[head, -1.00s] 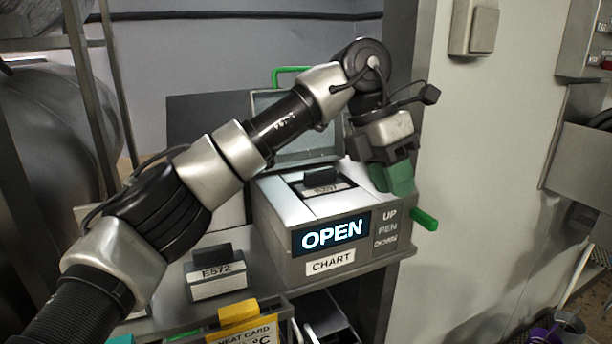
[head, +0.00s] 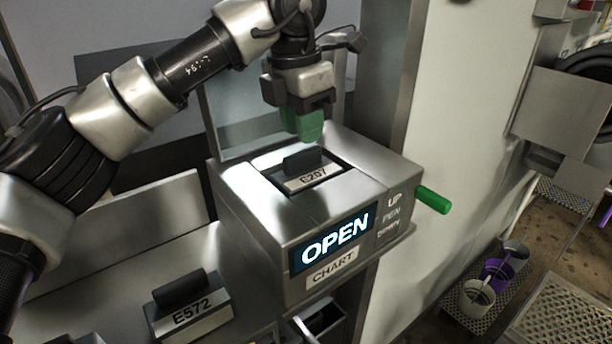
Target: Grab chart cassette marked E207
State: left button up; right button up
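The chart cassette E207 (head: 310,178) sits in the recess on top of the grey chart recorder (head: 260,220), its black grip standing up. The recorder's display reads OPEN, and its clear lid stands raised behind. My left gripper (head: 308,138) points down just above and behind the cassette, with its green fingertips apart from it. I cannot tell the gap between the fingers from this angle. My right gripper is not in view.
Another cassette, E572 (head: 188,312), stands on the steel shelf at front left. A green lever (head: 433,200) sticks out of the recorder's right side. A pale wall (head: 440,120) rises to the right. Buckets (head: 480,295) stand low at right.

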aim_at(303, 152)
pick_arm(q)
notch_tip(303, 152, down, 4)
jog(key=shift+w+f+p, duration=0.1)
jog(key=shift+p, duration=1.15)
jog(key=shift+f, duration=0.55)
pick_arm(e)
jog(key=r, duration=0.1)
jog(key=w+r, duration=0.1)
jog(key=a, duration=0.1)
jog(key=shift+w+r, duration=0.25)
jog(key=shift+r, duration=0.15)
pick_arm(q)
grip_shut()
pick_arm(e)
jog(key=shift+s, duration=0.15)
